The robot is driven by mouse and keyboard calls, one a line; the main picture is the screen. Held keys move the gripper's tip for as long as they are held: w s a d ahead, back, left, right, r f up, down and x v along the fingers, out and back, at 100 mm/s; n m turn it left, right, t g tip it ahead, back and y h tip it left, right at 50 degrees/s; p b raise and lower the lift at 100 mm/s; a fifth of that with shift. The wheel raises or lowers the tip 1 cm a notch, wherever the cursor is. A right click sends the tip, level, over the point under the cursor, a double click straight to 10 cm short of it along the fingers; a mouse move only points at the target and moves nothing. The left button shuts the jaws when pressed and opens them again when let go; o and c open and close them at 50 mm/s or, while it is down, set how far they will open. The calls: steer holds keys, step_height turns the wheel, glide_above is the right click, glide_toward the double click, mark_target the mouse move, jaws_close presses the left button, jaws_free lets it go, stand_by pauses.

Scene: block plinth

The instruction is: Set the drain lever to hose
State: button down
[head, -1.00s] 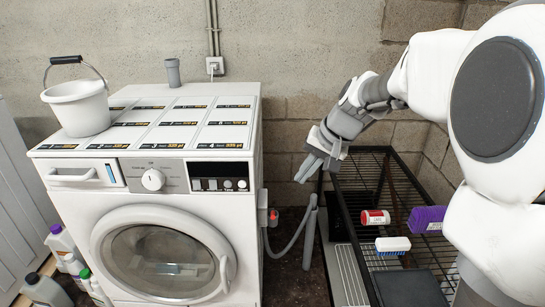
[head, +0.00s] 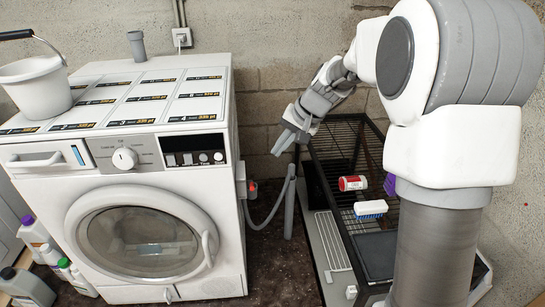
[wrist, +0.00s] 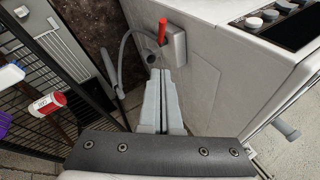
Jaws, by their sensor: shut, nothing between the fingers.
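The red drain lever (head: 252,186) sits on a small grey box (head: 242,188) on the right side of the white washing machine (head: 120,205). In the wrist view the red lever (wrist: 162,32) stands out from the pale box (wrist: 176,48); its exact setting and any labels cannot be read. A grey hose (head: 266,222) curves from the box to an upright grey pipe (head: 289,208). My gripper (head: 284,143) is shut and empty, above the hose and to the right of the machine. In the wrist view its closed fingers (wrist: 165,75) point toward the box, apart from the lever.
A black wire rack (head: 345,150) stands at right, holding a red-and-white can (head: 352,183) and a brush (head: 370,209). A white bucket (head: 36,88) is on the machine top. Bottles (head: 28,285) stand at lower left. Dark floor lies between machine and rack.

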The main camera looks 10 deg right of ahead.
glide_above(253, 184)
steer(key=d, duration=0.4)
step_height(253, 184, down, 8)
steer(key=shift+s+a+f, duration=0.25)
steer(key=shift+a+f, duration=0.3)
steer(key=shift+a, duration=0.05)
steer(key=shift+s+a+f, duration=0.25)
steer(key=shift+a+f, duration=0.25)
steer(key=shift+a, duration=0.1)
